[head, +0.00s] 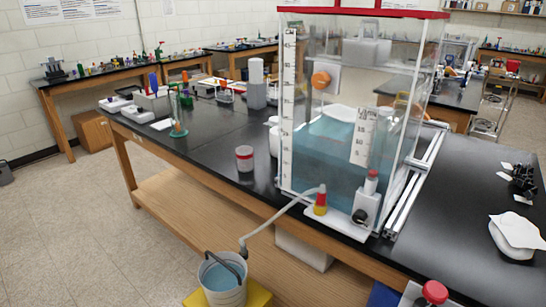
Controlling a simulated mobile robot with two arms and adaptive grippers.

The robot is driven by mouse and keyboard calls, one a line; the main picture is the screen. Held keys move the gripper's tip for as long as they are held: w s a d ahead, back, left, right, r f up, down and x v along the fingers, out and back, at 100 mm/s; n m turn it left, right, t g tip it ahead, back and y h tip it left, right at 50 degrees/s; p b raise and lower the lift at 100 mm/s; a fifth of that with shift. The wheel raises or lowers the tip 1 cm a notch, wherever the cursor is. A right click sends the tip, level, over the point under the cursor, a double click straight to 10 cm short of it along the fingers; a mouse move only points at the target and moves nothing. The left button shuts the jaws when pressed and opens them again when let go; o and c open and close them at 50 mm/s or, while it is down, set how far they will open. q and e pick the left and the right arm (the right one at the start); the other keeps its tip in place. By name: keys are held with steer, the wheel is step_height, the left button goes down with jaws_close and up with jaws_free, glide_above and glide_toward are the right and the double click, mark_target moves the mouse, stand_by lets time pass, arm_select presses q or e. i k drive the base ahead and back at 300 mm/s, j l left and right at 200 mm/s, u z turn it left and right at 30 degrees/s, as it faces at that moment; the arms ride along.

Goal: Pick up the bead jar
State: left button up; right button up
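A small clear jar (244,158) with a pale lid, a red band and greyish contents stands upright on the black bench top (215,142), near its front edge and left of the water tank. It looks like the bead jar, but its contents are too small to make out. Nothing touches it. Neither of my grippers is in view.
A large clear tank (340,160) with a red rim and blue water stands right of the jar. Its hose (280,218) runs down to a bucket (222,280) on a yellow stand. Scales and a green-based cylinder (177,128) stand farther left.

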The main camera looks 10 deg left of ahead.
mark_target(245, 155)
steer(key=i+j+z, duration=0.15)
steer(key=j, duration=0.4)
steer(key=i+j+z, duration=0.15)
steer(key=j, duration=0.4)
steer(key=i+j+z, duration=0.15)
steer(key=j, duration=0.4)
steer(key=j+z, duration=0.15)
steer(key=j, duration=0.4)
